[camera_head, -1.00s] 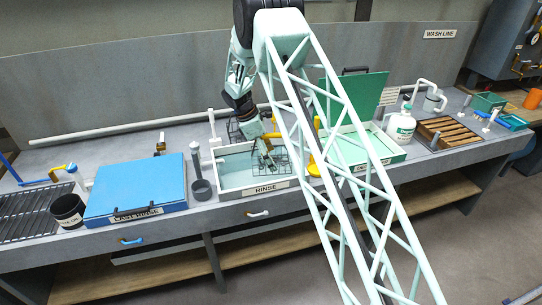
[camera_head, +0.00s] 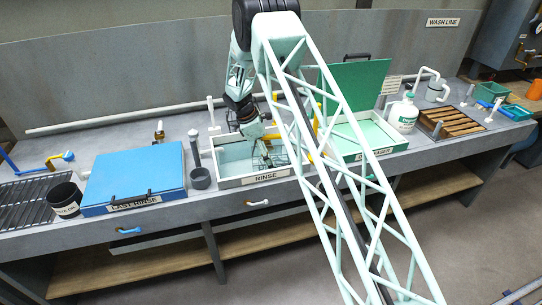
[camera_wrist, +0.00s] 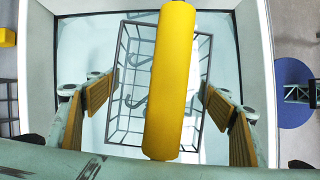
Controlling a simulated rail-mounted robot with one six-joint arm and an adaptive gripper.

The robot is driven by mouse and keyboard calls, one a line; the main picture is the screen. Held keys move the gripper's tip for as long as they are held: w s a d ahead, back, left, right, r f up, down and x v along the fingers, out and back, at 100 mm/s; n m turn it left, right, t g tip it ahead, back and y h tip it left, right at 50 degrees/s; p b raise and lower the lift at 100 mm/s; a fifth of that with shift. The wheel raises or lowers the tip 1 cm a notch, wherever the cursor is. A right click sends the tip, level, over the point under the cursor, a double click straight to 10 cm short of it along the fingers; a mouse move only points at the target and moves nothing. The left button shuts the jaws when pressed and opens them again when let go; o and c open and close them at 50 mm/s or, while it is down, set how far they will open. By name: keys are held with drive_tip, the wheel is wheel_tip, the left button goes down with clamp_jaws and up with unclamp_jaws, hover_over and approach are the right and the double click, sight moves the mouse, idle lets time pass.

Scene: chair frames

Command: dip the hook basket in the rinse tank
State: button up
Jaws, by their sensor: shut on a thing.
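The hook basket (camera_wrist: 128,85) is a dark wire cage with S-shaped hooks inside and a thick yellow bar handle (camera_wrist: 170,80) across its top. My gripper (camera_wrist: 157,105) is shut on it, with a tan-padded finger on each side of the handle in the wrist view. In the head view my gripper (camera_head: 262,145) points down into the rinse tank (camera_head: 233,183), a grey-walled tank labelled RINSE. The basket is low inside the tank walls, over the pale green water. My arm partly hides it, and how deep it sits in the water is unclear.
A white jug (camera_head: 402,115) and a wooden slatted rack (camera_head: 450,122) stand farther right.

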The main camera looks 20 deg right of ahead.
drive_tip(key=shift+f+b, duration=1.15)
drive_tip(key=shift+f, duration=1.8)
drive_tip(key=shift+a, duration=0.5)
drive_tip(key=shift+d, duration=0.5)
idle(4.0)
